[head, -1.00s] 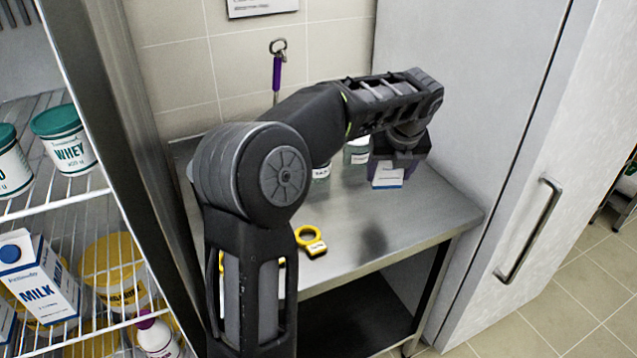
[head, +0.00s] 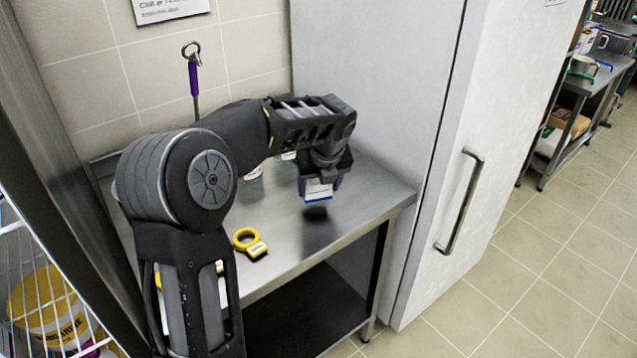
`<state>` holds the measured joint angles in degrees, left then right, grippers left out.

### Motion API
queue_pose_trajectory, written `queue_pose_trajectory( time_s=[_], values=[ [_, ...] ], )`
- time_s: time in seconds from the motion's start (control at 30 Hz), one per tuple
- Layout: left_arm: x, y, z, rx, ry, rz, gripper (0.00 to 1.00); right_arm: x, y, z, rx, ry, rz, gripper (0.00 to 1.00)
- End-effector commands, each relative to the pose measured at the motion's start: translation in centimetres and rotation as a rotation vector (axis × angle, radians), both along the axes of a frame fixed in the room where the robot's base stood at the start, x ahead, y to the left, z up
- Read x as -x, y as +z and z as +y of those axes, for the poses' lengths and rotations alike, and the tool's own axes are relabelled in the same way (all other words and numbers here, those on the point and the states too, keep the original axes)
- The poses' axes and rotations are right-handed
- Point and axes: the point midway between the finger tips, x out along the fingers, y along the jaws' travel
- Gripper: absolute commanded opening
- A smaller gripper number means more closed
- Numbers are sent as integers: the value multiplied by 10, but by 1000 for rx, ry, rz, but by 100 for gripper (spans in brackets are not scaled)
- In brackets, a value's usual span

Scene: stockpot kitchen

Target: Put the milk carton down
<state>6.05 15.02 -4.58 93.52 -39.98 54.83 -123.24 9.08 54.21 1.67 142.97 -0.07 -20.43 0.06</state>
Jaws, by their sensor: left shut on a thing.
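My left gripper (head: 325,176) points down over the steel table (head: 285,238), toward its right part. It is shut on the milk carton (head: 318,191), whose white and blue lower part shows below the gripper. The rest of the carton is hidden by the gripper. A dark shadow lies on the table just below the carton, with a small gap between them, so the carton appears slightly above the surface. My right gripper is not in view.
A yellow ring-shaped item with a label (head: 249,243) lies near the table's front edge. Jars (head: 253,172) stand behind my arm, partly hidden. A tall cabinet (head: 385,90) borders the table on the right. The table's front right is clear.

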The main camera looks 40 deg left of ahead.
Motion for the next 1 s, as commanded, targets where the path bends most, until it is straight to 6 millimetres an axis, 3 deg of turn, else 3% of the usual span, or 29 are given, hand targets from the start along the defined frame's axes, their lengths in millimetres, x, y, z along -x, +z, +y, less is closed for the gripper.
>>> queue_pose_trajectory(
  time_s=[0.3, 0.67, 0.7, 0.93, 1.0],
  values=[
    [-1, -31, 0, -1, -3, -3, 0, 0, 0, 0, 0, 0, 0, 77],
    [-1, -34, 0, -1, -1, -5, 0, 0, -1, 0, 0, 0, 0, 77],
    [1, -37, 0, 0, 0, 1, 65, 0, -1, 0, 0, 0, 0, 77],
    [1, -37, 0, 0, 0, 1, 84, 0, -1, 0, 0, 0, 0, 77],
    [1, -37, 0, 0, 0, 1, 85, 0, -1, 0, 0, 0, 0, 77]
  ],
)
